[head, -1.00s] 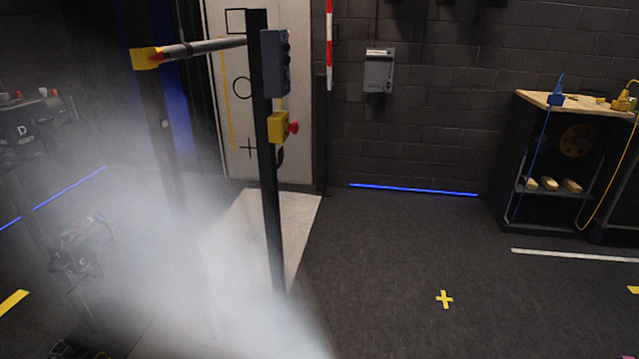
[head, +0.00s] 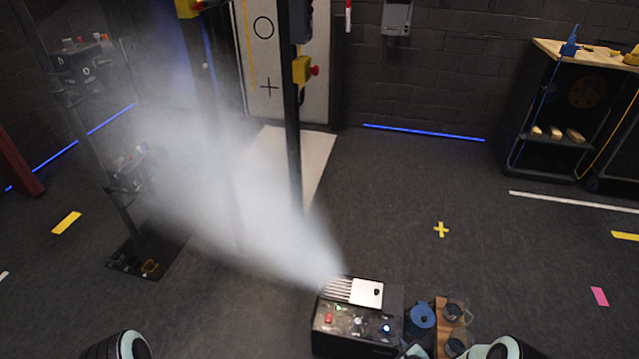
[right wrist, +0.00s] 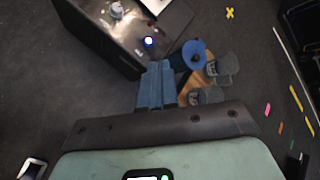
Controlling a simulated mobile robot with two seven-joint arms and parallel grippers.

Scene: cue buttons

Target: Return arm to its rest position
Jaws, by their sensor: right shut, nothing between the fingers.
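The black box (head: 355,335) with the cue buttons stands at the bottom centre of the head view. Its top has a red button (head: 328,318), a pale button (head: 357,321) and a blue-lit button (head: 386,328). In the right wrist view the lit button (right wrist: 148,42) and a pale knob (right wrist: 117,9) show on the box. My right gripper (right wrist: 156,84) is shut and empty, its blue fingers together close beside the box. Part of my right arm (head: 500,348) and part of my left arm (head: 128,346) show at the bottom edge; the left gripper's fingers are out of frame.
White fog streams up-left from the box's vent (head: 340,288), veiling the posts. A blue canister (head: 420,320) and grey-lidded jars (head: 454,312) on a wooden piece stand right of the box. A shelf unit (head: 560,110) is far right. Floor near the yellow cross (head: 441,230) is clear.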

